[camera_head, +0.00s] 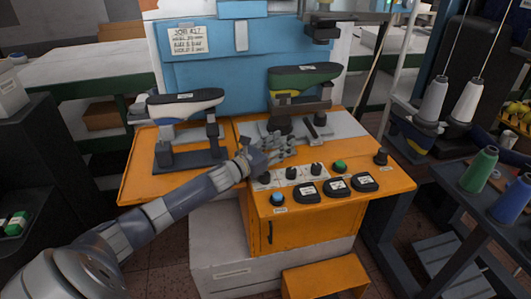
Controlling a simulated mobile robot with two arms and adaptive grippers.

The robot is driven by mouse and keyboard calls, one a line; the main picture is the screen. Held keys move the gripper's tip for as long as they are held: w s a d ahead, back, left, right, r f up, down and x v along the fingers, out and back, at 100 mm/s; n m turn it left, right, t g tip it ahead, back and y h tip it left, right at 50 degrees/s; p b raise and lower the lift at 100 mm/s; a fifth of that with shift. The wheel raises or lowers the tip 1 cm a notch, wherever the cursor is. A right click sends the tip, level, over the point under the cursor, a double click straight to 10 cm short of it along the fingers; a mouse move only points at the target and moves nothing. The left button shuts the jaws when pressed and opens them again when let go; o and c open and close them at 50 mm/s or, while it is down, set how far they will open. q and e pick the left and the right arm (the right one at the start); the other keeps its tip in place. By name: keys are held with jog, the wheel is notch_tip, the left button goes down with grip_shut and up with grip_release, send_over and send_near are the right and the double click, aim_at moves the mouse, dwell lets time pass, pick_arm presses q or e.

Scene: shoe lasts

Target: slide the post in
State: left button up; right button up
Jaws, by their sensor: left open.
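A blue machine with an orange table stands in front of me. On its left orange wing, a white-and-dark shoe last (183,104) rests on a dark stand (190,158). A green, yellow and dark last (302,78) sits on a support above the grey plate (345,125). A short dark post-like part (311,128) leans on that plate, below the green last; I cannot tell for certain that it is the post. My left gripper (280,146) is open over the front of the plate, to the left of this part, and appears empty. My right gripper is out of view.
The orange control panel (260,222) carries knobs, a green button (340,165), a blue button (278,198) and several black pads. A thread rack with white cones (433,98) stands at the right. An orange step (325,278) is below.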

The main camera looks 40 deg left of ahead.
pick_arm(q)
jog(key=shift+s+a, duration=0.2)
jog(key=shift+s, duration=0.95)
jog(key=shift+s+a, duration=0.25)
jog(key=shift+s, duration=0.95)
jog(key=shift+s+a, duration=0.2)
jog(key=shift+s, duration=0.95)
